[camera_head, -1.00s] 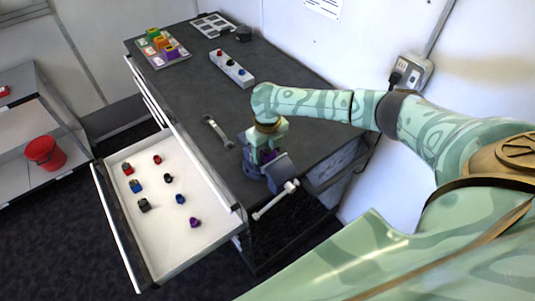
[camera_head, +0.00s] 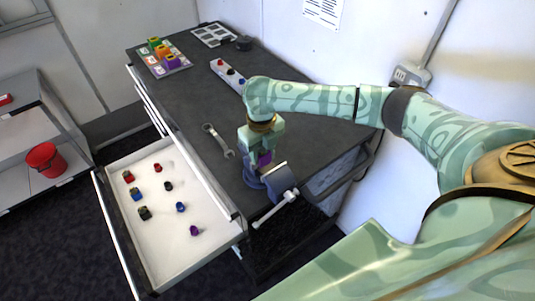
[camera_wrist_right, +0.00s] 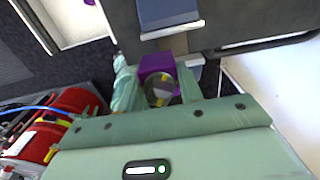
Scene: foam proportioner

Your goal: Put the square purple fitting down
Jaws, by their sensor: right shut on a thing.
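My right gripper (camera_head: 263,153) is shut on the square purple fitting (camera_head: 264,158), pointing down at the bench's near edge. The wrist view shows the purple fitting (camera_wrist_right: 157,65) between the fingers (camera_wrist_right: 157,84), with a round opening facing the camera. In the head view the fitting is just above or beside the blue-grey vise (camera_head: 281,178); I cannot tell whether they touch. The vise jaw (camera_wrist_right: 168,14) also shows at the top of the wrist view. My left gripper is not in view.
A wrench (camera_head: 218,140) lies left of the vise. An open white drawer (camera_head: 160,250) holds several small fittings. A tray of coloured blocks (camera_head: 181,66) and a grey strip with buttons (camera_head: 220,68) are farther back. The bench (camera_head: 190,100) between them is clear.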

